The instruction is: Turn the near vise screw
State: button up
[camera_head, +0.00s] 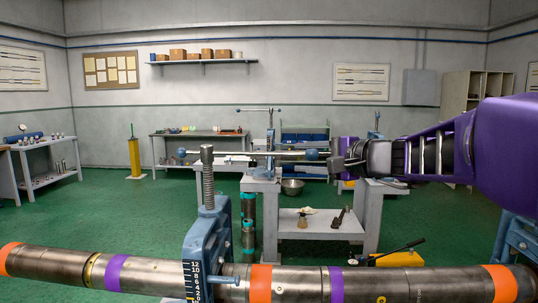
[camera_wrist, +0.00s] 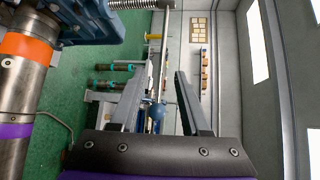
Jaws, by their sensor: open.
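The near vise (camera_head: 207,240) is a blue frame clamped around a thick metal pipe (camera_head: 150,272). Its threaded screw (camera_head: 208,185) stands upright above the frame and also shows at the top of the wrist view (camera_wrist: 130,4). A thin handle bar (camera_head: 232,153) with blue ball ends crosses the screw head and reaches right towards my gripper (camera_head: 318,157). In the wrist view, the bar (camera_wrist: 163,50) and its near blue ball (camera_wrist: 156,112) appear between the open fingers of my gripper (camera_wrist: 158,76). I see no finger contact; the depth is hard to judge.
The banded pipe runs across the foreground below my arm. Another vise (camera_head: 271,130) with its own handle stands behind, on a grey stand (camera_head: 262,190). A grey bench (camera_head: 318,222) with small tools and a yellow pump (camera_head: 398,258) lie beyond. Green floor is open at left.

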aim_at(258, 154)
jog(key=x, duration=0.5)
jog(key=p+x, duration=0.1)
jog(key=x, duration=0.5)
jog(key=r+p+x, duration=0.1)
jog(key=x, duration=0.5)
jog(key=shift+w+a+f, duration=0.1)
jog(key=shift+w+a, duration=0.05)
jog(key=shift+w, duration=0.1)
grip_shut()
dwell(0.7)
